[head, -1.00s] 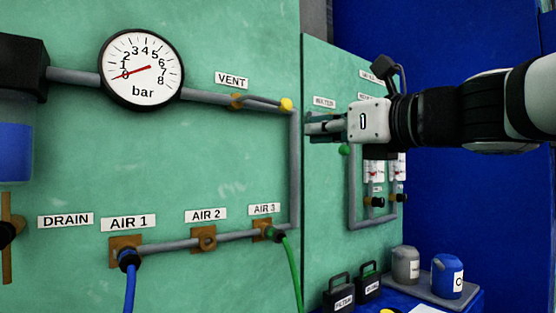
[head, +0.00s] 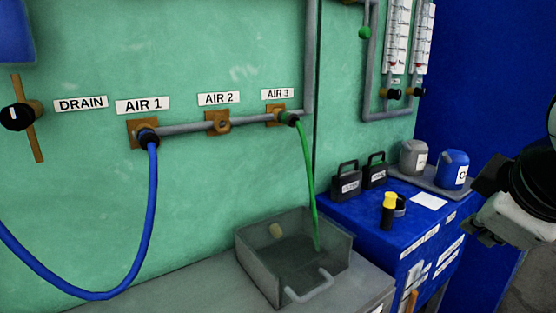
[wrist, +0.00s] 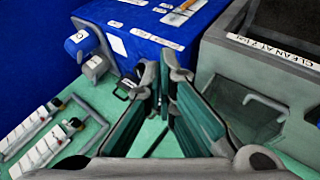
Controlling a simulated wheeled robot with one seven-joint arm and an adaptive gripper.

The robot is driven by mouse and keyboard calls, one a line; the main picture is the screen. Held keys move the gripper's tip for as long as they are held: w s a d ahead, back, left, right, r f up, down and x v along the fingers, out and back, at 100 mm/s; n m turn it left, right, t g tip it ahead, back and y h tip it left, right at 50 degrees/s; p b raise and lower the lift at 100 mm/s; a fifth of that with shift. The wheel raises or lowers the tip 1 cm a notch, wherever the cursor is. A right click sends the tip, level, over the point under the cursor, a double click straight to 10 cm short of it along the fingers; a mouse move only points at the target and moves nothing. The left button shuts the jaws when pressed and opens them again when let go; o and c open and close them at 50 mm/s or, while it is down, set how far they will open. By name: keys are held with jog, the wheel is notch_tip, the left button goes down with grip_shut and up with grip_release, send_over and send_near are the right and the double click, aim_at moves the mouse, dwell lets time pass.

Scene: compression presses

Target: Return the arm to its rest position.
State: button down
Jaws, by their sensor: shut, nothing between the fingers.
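My gripper (head: 480,232) is at the right edge of the head view, tilted downward, with part of my arm cut off by the frame. It is in front of the blue wall and to the right of the blue cabinet, apart from everything around it. In the wrist view my gripper's fingers (wrist: 163,68) point away from the camera, shut, with nothing held between them.
A blue hose (head: 152,215) and green hose (head: 306,165) hang from the air pipe.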

jog(key=s+a+f+m+g+y, duration=0.25)
jog(key=s+f+m, duration=0.2)
jog(key=s, duration=0.35)
jog(key=s+a+f+m+g+y, duration=0.1)
jog(key=s+a+f+m+g, duration=0.25)
jog(key=s+f, duration=0.3)
notch_tip(320, 180, up, 20)
jog(key=s+a+t+p, duration=0.1)
jog(key=t+p, duration=0.1)
jog(key=p, duration=1.6)
jog(key=shift+s+a+n, duration=0.3)
jog(key=shift+s+n, duration=0.05)
jog(key=shift+n, duration=0.05)
